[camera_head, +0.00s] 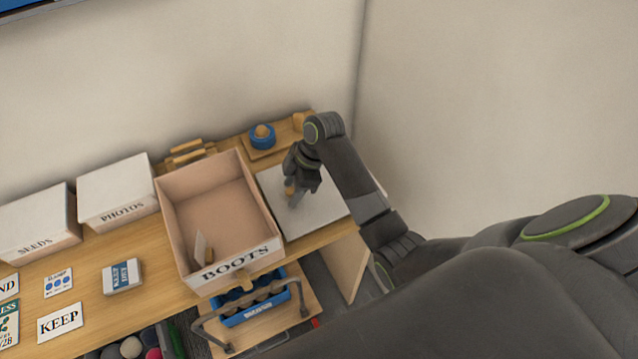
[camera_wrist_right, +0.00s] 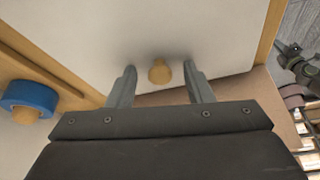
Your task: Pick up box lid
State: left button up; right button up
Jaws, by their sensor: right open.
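The box lid (camera_head: 322,207) is a flat white panel lying on the wooden table, right of the open BOOTS box (camera_head: 235,262). A small wooden knob (camera_head: 289,187) stands on the lid. My right gripper (camera_head: 294,196) is low over the lid at the knob. In the right wrist view the open fingers of the right gripper (camera_wrist_right: 160,67) stand on either side of the knob (camera_wrist_right: 159,73), with gaps showing on both sides. The lid (camera_wrist_right: 190,30) fills much of that view. My left gripper is not in view.
Closed white PHOTOS (camera_head: 115,185) and SEEDS (camera_head: 35,215) boxes stand left of the open box. A blue ring-shaped item (camera_head: 262,137) sits on a wooden tray behind the lid. A blue caddy (camera_head: 250,304) is on a lower shelf. A wall rises behind the table.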

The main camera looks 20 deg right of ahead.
jog(key=shift+c, duration=0.4)
grip_shut()
jog(key=shift+r, duration=0.1)
